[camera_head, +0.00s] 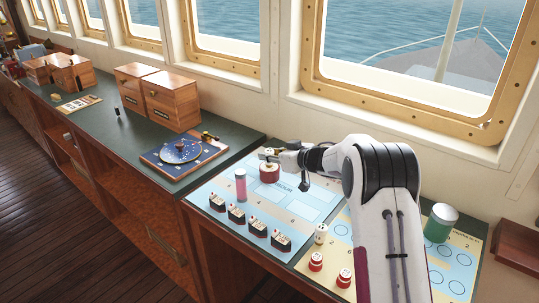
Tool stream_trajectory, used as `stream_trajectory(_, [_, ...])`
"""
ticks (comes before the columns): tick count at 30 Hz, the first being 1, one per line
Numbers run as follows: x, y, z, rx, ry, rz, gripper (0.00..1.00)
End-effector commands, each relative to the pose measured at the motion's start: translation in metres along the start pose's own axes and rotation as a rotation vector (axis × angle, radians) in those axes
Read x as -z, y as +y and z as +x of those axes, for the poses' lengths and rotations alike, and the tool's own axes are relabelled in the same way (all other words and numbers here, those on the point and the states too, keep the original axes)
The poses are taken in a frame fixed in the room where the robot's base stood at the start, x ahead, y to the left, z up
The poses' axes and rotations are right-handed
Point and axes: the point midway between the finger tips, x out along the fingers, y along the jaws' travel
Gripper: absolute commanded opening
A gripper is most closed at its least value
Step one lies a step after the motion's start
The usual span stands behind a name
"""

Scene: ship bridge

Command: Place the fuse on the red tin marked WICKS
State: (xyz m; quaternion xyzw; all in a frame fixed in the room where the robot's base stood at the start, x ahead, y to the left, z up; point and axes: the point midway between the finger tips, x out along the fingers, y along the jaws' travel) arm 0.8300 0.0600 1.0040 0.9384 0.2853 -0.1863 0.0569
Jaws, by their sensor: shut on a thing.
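My gripper (267,155) is over the light blue chart board. It is shut on a small pale thing, probably the fuse; the fingers cover most of it. A short round red tin (269,174) with a cream top is directly below the fingers. Any marking on it is too small to read. I cannot tell whether the held thing touches the tin. Other small white-and-red pieces stand near the board's front right: one pale piece (321,233) and two with red bases (316,262) and (345,277).
A pink cylinder (240,186) stands left of the tin. Several black-and-white blocks (237,214) line the blue board's front. A blue disc instrument (180,151) and wooden boxes (172,100) are further left.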

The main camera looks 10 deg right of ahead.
Motion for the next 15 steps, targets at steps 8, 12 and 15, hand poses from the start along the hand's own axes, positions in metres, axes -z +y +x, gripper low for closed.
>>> stream_trajectory(8, [-0.0024, -0.0001, 0.0009, 0.0, 0.0, 0.0, 0.38])
stream_trajectory(12, [-0.0023, -0.0001, 0.0009, 0.0, 0.0, 0.0, 0.38])
stream_trajectory(15, [-0.0022, 0.0, 0.0009, 0.0, 0.0, 0.0, 0.38])
